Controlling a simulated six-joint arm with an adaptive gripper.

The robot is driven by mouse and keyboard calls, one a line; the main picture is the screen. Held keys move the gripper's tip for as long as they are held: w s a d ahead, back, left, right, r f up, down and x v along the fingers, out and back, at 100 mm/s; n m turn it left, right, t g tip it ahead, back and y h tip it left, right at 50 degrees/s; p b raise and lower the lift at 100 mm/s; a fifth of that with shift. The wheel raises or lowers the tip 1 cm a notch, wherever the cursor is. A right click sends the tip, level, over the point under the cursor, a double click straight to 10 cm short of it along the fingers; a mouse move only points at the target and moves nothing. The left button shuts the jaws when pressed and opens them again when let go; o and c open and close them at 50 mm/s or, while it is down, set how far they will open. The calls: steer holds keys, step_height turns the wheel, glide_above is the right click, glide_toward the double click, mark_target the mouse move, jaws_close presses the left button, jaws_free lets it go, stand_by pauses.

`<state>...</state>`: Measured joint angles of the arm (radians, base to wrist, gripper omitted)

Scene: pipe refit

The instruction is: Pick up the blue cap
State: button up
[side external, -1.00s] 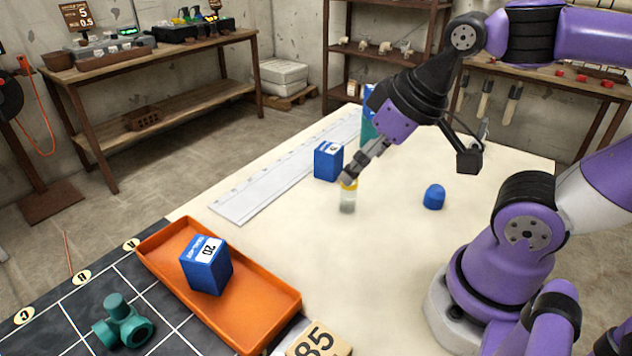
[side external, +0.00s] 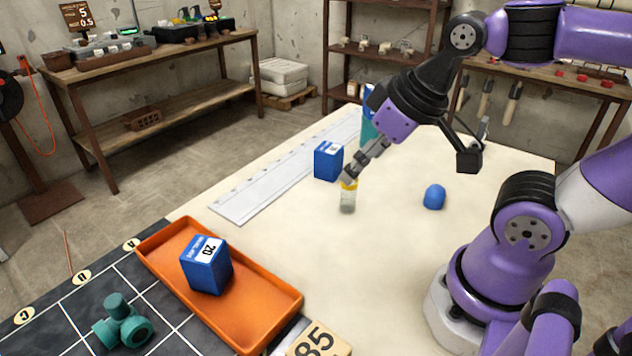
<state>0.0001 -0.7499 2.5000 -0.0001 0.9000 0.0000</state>
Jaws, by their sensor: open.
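The blue cap (side external: 434,197) is a small domed piece standing on the pale table, right of the middle of the side view. My gripper (side external: 347,183) points down and to the left, away from the cap. It is open, with its fingertips at the yellow top of a small clear jar (side external: 347,203). I cannot tell whether the fingers touch the jar. The cap stands to the right of the gripper, with bare table between them.
A blue box (side external: 328,161) stands just behind the gripper, beside a long pale ruler-like strip (side external: 240,205). An orange tray (side external: 258,323) holds another blue box (side external: 206,265). A teal pipe fitting (side external: 123,322) lies on the dark gridded mat. The table (side external: 390,260) is clear in front of the cap.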

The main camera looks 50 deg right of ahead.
steer(key=m+g, duration=0.2)
steer(key=g, duration=0.4)
glide_above(437, 187)
steer(key=f, duration=1)
steer(key=shift+w+f, duration=0.15)
steer(key=shift+w, duration=0.05)
steer(key=f, duration=0.6)
steer(key=shift+s, duration=0.25)
steer(key=c, duration=0.9)
